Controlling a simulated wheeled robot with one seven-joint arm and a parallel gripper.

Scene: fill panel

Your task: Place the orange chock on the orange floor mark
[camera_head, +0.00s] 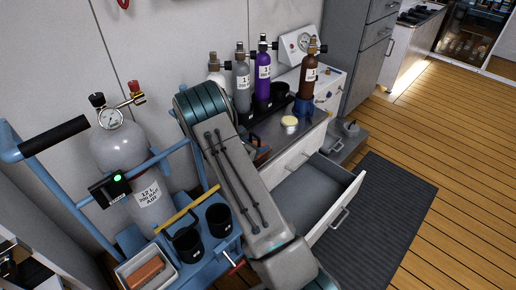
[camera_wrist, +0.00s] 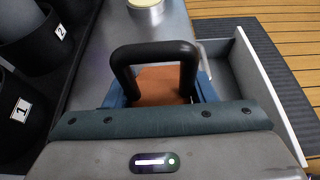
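An orange-brown surface (camera_wrist: 160,84) with a black loop handle (camera_wrist: 154,52) over it lies just beyond my wrist, with blue parts on both sides; I cannot tell for certain whether it is the chock. A small orange patch (camera_head: 262,154) shows beside my arm above the counter. My gripper is at the far end of the arm, largely hidden by the wrist, and its fingertips cannot be made out. The orange floor mark is not seen in either view.
A steel counter (camera_head: 275,132) holds several bottles and a pale yellow disc (camera_head: 289,121). Its drawer (camera_head: 306,192) stands open over a dark mat (camera_head: 385,225). A blue trolley (camera_head: 215,252) carries a gas cylinder (camera_head: 128,165) and a white tray with an orange-brown block (camera_head: 145,271). Wooden floor at right is clear.

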